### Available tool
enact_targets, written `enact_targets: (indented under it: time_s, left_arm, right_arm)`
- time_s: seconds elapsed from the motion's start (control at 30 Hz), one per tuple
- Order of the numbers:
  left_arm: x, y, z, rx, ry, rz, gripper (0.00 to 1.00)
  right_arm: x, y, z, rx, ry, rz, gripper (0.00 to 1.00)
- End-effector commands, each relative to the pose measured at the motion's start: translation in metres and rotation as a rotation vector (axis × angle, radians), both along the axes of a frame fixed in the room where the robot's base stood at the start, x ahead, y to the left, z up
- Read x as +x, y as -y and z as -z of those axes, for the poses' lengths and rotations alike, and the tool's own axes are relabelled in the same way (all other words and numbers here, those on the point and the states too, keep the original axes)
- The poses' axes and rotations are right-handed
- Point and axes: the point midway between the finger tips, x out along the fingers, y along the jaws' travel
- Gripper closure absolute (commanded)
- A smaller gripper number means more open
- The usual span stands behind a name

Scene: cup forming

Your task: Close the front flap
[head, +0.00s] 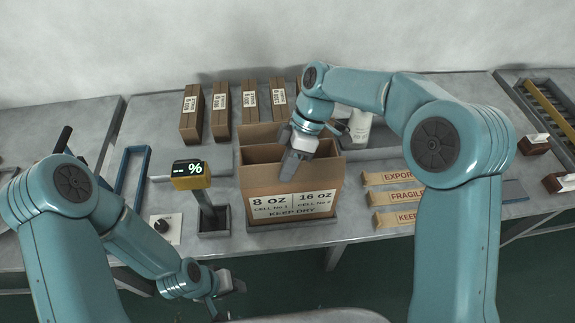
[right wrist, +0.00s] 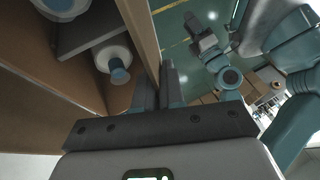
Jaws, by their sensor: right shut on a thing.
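The open cardboard carton (head: 290,205) stands on the table, with "8 oz", "16 oz" and "KEEP DRY" printed on its front. My right gripper (head: 292,168) points down at the carton's front top edge. In the right wrist view its fingers (right wrist: 160,88) are shut on a thin cardboard panel (right wrist: 142,30), which looks like the front flap standing up. White round items (right wrist: 113,58) and a grey divider (right wrist: 90,32) show inside the carton. My left gripper (head: 228,284) hangs empty at the lower left, away from the carton; its jaw opening is unclear.
Several tall brown boxes (head: 221,110) stand behind.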

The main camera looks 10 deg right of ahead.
Motion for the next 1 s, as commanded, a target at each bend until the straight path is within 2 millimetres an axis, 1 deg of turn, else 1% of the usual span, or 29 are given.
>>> enact_targets:
  time_s: [0.03,0.5,0.53,0.57,0.6,0.87,1.0]
  left_arm:
    - [0.000,0.000,0.000,0.000,0.000,0.000,0.57]
    - [0.000,0.000,0.000,0.000,0.000,0.000,0.57]
    - [0.000,0.000,0.000,0.000,0.000,0.000,0.57]
    - [0.000,0.000,0.000,0.000,0.000,0.000,0.57]
    - [0.000,0.000,0.000,0.000,0.000,0.000,0.57]
    - [0.000,0.000,0.000,0.000,0.000,0.000,0.57]
    - [0.000,0.000,0.003,0.000,0.000,0.000,0.57]
  right_arm:
    - [0.000,0.000,0.003,-0.002,-0.012,0.000,1.00]
    - [0.000,0.000,0.003,-0.003,-0.027,0.000,1.00]
    - [0.000,0.000,0.003,-0.003,-0.027,0.000,0.85]
    - [0.000,0.000,0.003,-0.003,-0.027,0.000,0.75]
    - [0.000,0.000,0.003,-0.003,-0.027,0.000,0.70]
    - [0.001,0.000,0.001,-0.001,-0.024,0.000,0.70]
    - [0.005,0.004,-0.007,-0.001,-0.021,0.002,0.70]
